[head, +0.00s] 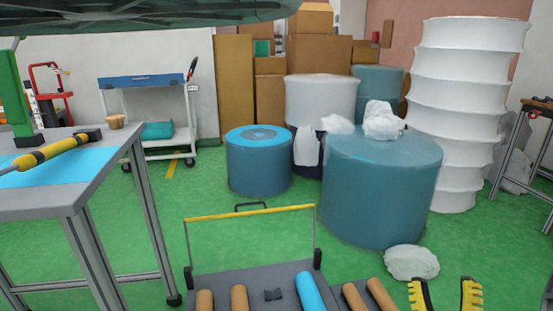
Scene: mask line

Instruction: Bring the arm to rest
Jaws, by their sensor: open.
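The rest of my arm is out of view. The gripper appears to the right of a grey platform (232,284) and below a crumpled white bundle (411,262).
The platform carries brown rolls (239,298), a blue roll (309,291) and a yellow-topped handle (250,212). A workbench (60,200) stands left. Blue drums (380,190) and a white stack (467,110) stand behind.

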